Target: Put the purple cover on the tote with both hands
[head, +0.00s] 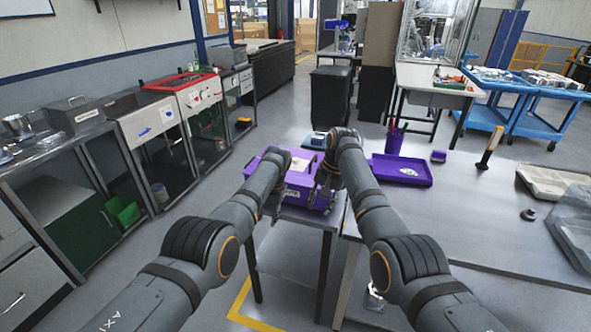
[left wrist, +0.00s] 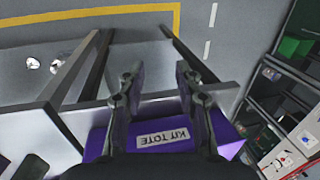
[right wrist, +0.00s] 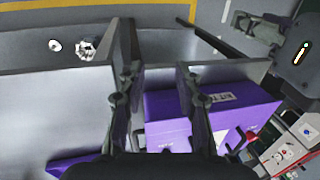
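The purple tote (head: 297,187) stands on a small grey table. Its front label reads KIT TOTE in the left wrist view (left wrist: 163,137). A flat purple top with a white label, seemingly the cover (right wrist: 235,97), lies over it in the right wrist view; I cannot tell whether it is fully seated. My left gripper (left wrist: 160,82) is open, with nothing between its fingertips, at the tote's near side. My right gripper (right wrist: 155,88) is also open and empty, beside the tote's right end. My arms hide part of the tote in the head view.
A purple tray (head: 402,170) with a white item lies on the larger grey table (head: 455,225) at right, with a purple pen cup (head: 394,142) behind it. A black bin (head: 330,97) stands behind the tote. Steel workbenches line the left; floor lies between.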

